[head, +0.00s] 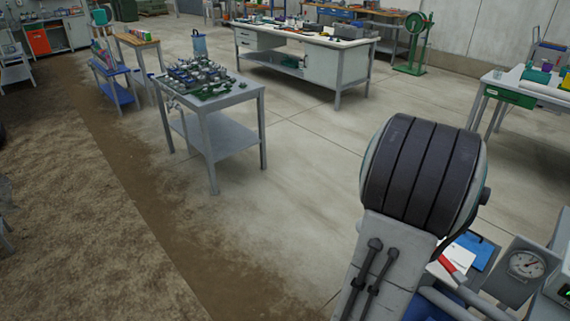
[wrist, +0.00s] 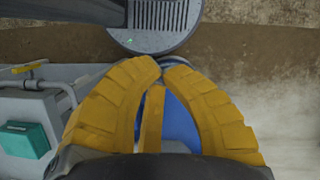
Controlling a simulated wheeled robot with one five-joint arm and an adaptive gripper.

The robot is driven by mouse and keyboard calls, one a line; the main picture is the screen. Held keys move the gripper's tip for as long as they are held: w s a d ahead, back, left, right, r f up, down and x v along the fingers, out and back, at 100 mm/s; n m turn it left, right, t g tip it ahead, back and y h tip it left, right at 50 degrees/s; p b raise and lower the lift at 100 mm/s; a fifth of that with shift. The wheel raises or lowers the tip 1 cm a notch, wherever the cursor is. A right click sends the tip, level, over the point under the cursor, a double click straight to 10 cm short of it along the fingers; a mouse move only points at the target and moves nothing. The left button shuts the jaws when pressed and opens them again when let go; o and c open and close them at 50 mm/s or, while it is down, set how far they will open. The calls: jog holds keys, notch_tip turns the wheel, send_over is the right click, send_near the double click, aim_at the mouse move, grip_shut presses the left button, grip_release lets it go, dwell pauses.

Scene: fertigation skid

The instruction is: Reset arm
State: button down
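My gripper (wrist: 168,67) shows in the wrist view with yellow ribbed fingers. The two outer fingers curve inward and their tips nearly meet; a third finger stands between them. No object is seen held between them. A blue surface shows behind the fingers, apart from them as far as I can tell. In the head view, part of my arm (head: 420,175) with a dark banded joint rises at the lower right. My gripper is not seen in the head view.
A grey table (head: 228,101) bearing several valve-like fittings stands left of centre, and a white-topped workbench (head: 335,65) behind it. A gauge (head: 526,264) sits at lower right, close to my arm. A green-fronted table (head: 510,97) stands at right. Mid-floor is clear.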

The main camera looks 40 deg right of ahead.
jog(key=w+a+r+n+t+h, duration=0.1)
jog(key=w+a+r+n, duration=0.2)
jog(key=a, duration=0.3)
jog(key=w+a+r+n+t+h+p, duration=0.1)
jog(key=w+a+r+n+t, duration=0.1)
jog(key=w+a+r+n, duration=0.2)
jog(key=w+a+r+n+t+h, duration=0.1)
jog(key=w+a+r+n, duration=0.3)
jog(key=a, duration=0.5)
jog(key=shift+r+n+p, duration=0.35)
jog(key=shift+r+n, duration=0.8)
jog(key=shift+n, duration=0.45)
